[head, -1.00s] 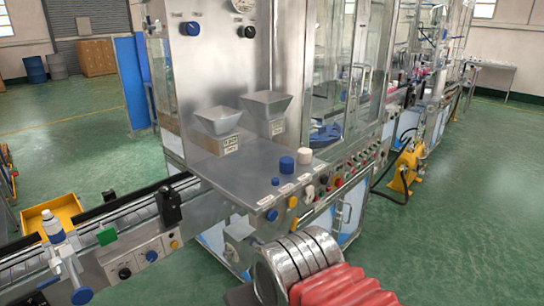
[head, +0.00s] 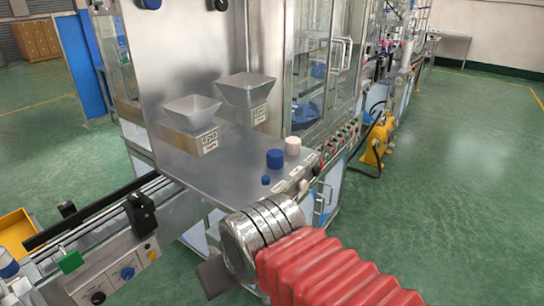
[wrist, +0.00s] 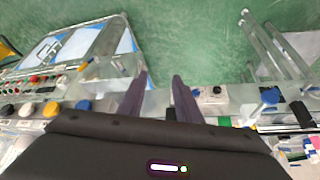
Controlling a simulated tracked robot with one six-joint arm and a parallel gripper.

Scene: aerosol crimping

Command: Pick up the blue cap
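A larger blue cap (head: 275,158) stands on the grey metal shelf of the machine in the head view. A smaller blue cap (head: 266,180) sits just in front of it, and a white cap (head: 293,145) stands behind it to the right. My gripper is mostly hidden in the head view, with a dark part of it low beside the metal arm end, in front of the shelf and apart from the caps. In the wrist view my gripper (wrist: 160,78) has its two dark fingers apart with nothing between them.
Two metal hoppers (head: 193,111) (head: 247,90) stand at the back of the shelf (head: 235,165). A conveyor (head: 90,229) with a black block (head: 140,211) runs off to the left. Knobs and labels line the shelf's front edge. Green floor is open at the right.

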